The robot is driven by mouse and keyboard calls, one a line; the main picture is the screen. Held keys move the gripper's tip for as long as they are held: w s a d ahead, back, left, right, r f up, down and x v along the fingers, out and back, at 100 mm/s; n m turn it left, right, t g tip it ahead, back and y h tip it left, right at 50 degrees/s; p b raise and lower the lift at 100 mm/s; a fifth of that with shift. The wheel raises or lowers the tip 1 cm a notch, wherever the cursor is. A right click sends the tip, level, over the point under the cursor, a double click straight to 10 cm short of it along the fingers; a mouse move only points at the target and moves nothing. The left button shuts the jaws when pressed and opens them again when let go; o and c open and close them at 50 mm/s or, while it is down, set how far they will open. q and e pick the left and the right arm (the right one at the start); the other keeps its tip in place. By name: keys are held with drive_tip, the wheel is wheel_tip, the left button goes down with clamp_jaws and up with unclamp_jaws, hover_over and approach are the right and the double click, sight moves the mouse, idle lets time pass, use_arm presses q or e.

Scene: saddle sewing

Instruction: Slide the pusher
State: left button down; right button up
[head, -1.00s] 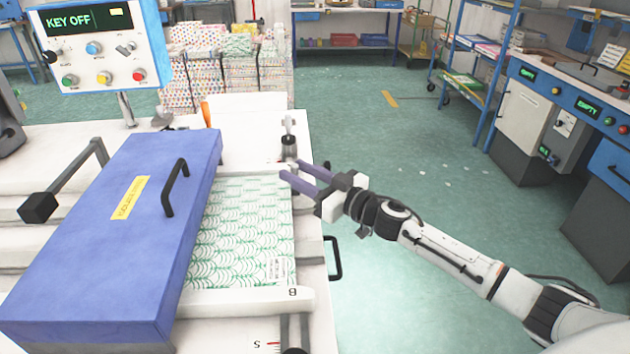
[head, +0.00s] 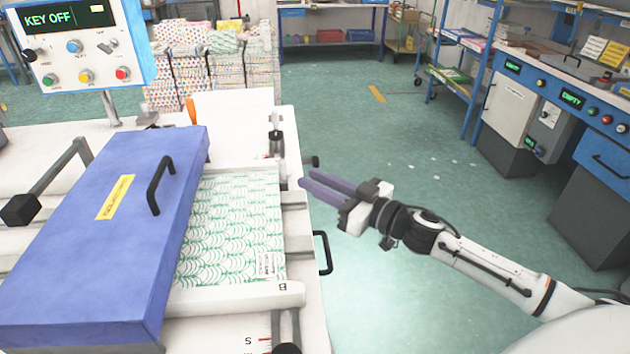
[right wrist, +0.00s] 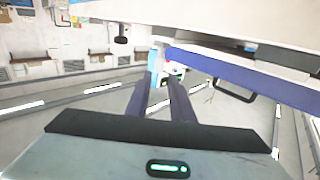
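The patterned green-and-white stack (head: 235,225) lies on the machine, beside the blue cover (head: 90,260) with its black handle. A white bar (head: 235,298) marked B runs along its near edge, and a white block (head: 230,115) stands behind it. I cannot tell for sure which part is the pusher. My right gripper (head: 308,178) is open and empty, its two purple fingers pointing left, just right of the machine's edge. In the right wrist view its fingers (right wrist: 160,78) show a gap with nothing held. My left gripper is not in view.
A metal post (head: 276,140) stands at the machine's back right. A black side handle (head: 322,252) and a small black knob (head: 316,162) stick out from its right side. A control panel (head: 80,45) reads KEY OFF.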

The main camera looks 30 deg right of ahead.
sight(283, 176)
drive_tip(key=shift+s+d+m, duration=0.1)
drive_tip(key=shift+m, duration=0.4)
drive_tip(key=c, duration=0.3)
drive_tip(key=shift+s+d+r+m, duration=0.1)
drive_tip(key=shift+s+d+m, duration=0.15)
drive_tip(key=shift+m, duration=0.55)
clamp_jaws()
drive_tip(key=s+d+m+h+b, duration=0.1)
drive_tip(key=s+d+m, duration=0.15)
drive_tip(key=m, duration=0.65)
drive_tip(key=s+d+m+h+b, duration=0.1)
drive_tip(key=s+m+h, duration=0.15)
drive_tip(key=m, duration=0.55)
drive_tip(key=shift+t+y, duration=0.4)
drive_tip(key=shift+y, duration=0.05)
drive_tip(key=w+a+p, duration=0.1)
drive_tip(key=w, duration=0.2)
drive_tip(key=w+a+p, duration=0.1)
drive_tip(key=w, duration=0.3)
drive_tip(key=w+a+p, duration=0.1)
drive_tip(key=w+a, duration=0.1)
drive_tip(key=w, duration=0.1)
drive_tip(key=shift+w+a+r, duration=0.1)
drive_tip(key=shift+w, duration=0.2)
drive_tip(key=shift+w+a, duration=0.3)
drive_tip(key=shift+a, duration=0.15)
